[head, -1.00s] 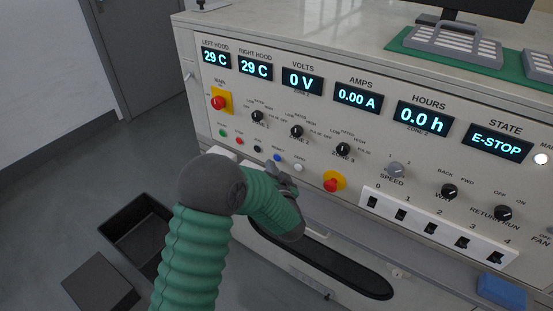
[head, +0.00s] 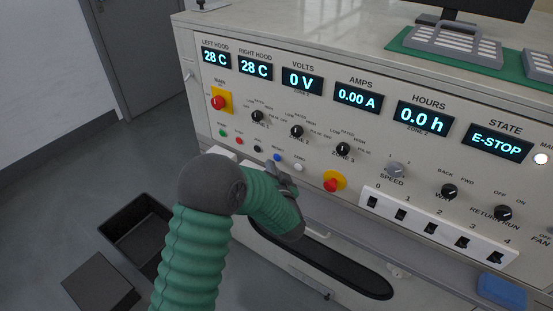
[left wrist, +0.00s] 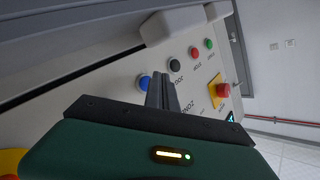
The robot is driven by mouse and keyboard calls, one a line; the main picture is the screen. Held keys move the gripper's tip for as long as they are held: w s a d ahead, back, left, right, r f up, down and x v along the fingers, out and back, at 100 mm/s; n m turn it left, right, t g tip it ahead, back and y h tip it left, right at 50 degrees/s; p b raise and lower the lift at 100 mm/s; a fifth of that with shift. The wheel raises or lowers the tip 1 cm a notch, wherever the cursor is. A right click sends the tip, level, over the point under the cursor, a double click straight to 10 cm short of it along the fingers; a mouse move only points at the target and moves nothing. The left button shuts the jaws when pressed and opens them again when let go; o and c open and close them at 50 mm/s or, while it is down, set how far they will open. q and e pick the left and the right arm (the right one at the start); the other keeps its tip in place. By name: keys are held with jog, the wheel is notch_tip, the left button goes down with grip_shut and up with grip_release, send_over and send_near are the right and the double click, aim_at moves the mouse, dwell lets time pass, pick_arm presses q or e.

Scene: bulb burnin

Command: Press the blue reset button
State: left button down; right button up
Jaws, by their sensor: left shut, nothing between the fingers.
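The blue reset button (head: 277,157) sits in the lower row of round buttons on the bench's front panel, between a black and a white one. My left gripper (head: 270,166) is shut and empty, its tips just below and left of the blue button in the head view. In the left wrist view, the closed fingers (left wrist: 161,80) show right beside the blue button (left wrist: 144,83) and overlap its edge. I cannot tell whether they touch it. My right gripper is in neither view.
Black (head: 258,149), red (head: 239,141), green (head: 222,133) and white (head: 299,167) buttons are close by. A red emergency-stop knob (head: 333,184) on yellow is to the right, another (head: 218,102) upper left. The state display (head: 498,143) reads E-STOP.

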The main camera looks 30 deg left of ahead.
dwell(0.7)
pick_arm(q)
jog(key=shift+w+r, duration=0.1)
jog(key=shift+w, duration=0.1)
jog(key=shift+w+p, duration=0.15)
jog(key=shift+p, duration=0.15)
jog(key=shift+w, duration=0.4)
dwell(0.6)
jog(key=shift+s+p, duration=0.4)
jog(key=shift+s, duration=0.4)
